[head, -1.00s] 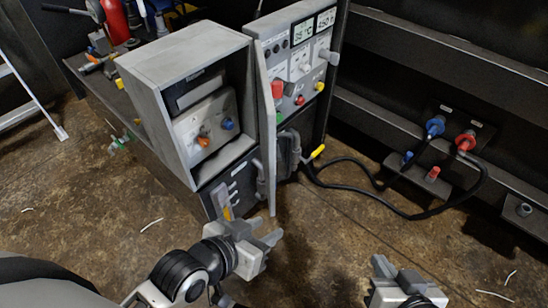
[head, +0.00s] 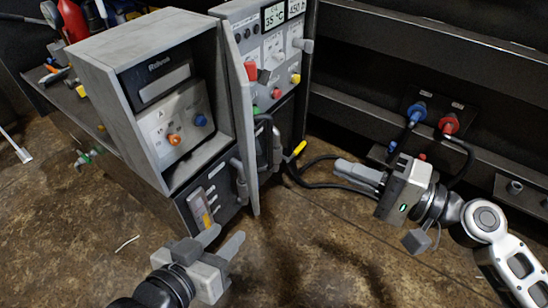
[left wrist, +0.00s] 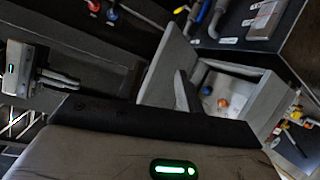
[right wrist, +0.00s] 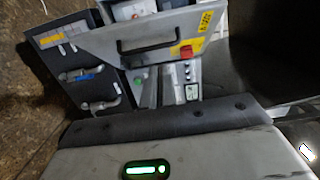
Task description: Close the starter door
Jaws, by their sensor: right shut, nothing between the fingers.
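The starter door (head: 241,120) is a grey panel standing open at the right side of the grey starter box (head: 120,110), seen nearly edge-on. Its dark handle (head: 266,140) is on the right-hand face. In the right wrist view, the door (right wrist: 190,45) shows this face, with the handle (right wrist: 150,45) and a yellow label. In the left wrist view, the door (left wrist: 165,65) stands beside the open box. My left gripper (head: 222,241) is open and empty below the box, in front of the door's lower end. My right gripper (head: 358,176) is shut and empty, right of the door, pointing left toward it.
A control panel (head: 272,55) with a red knob stands behind the door. Black cables (head: 325,165) run from it to blue and red plugs (head: 449,124) on the dark frame at right. The floor (head: 310,250) in front is clear.

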